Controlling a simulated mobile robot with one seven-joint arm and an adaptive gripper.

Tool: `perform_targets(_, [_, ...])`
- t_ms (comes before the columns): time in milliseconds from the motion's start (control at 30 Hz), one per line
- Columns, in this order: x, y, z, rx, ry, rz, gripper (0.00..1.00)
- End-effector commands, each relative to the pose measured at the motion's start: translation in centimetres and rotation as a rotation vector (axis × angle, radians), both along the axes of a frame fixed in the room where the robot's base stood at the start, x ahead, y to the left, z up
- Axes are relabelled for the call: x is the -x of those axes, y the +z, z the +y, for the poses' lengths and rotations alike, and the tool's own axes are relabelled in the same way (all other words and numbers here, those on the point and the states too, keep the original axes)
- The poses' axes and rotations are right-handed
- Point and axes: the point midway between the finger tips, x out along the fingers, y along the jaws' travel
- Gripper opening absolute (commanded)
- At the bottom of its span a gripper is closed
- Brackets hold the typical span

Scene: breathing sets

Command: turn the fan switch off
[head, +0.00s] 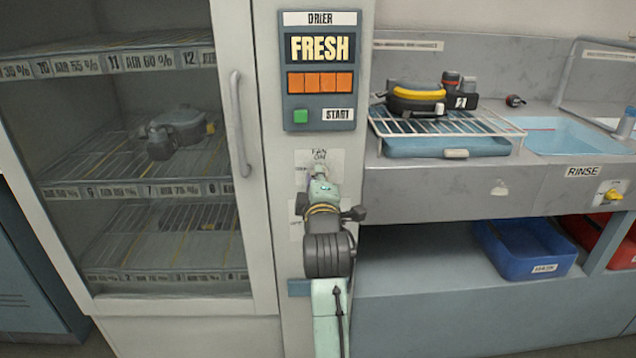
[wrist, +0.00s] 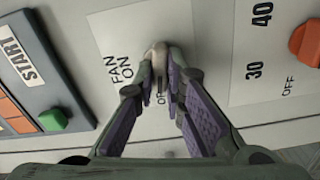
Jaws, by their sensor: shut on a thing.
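The fan switch is a small pale metal lever on a white plate on the drier's front column. In the wrist view the switch (wrist: 157,52) sits between "FAN ON" and a partly hidden "OFF" label. My gripper (wrist: 160,72) is shut on it, one finger on each side. In the head view my gripper (head: 320,176) is at the plate (head: 334,158), just under the drier panel, and my arm hides most of the switch. I cannot tell which setting the lever is at.
The drier panel (head: 319,70) with its green start button (head: 301,117) is just above. An orange-red dial knob (wrist: 306,42) is beside the switch plate in the wrist view. The cabinet door handle (head: 240,123) is to the left, and a drain rack (head: 440,122) is to the right.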

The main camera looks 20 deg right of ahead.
Motion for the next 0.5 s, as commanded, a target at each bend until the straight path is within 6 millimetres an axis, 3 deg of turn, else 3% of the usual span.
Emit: perform_targets(500, [-0.01, -0.15, 0.01, 0.195, 0.0, 0.056, 0.0])
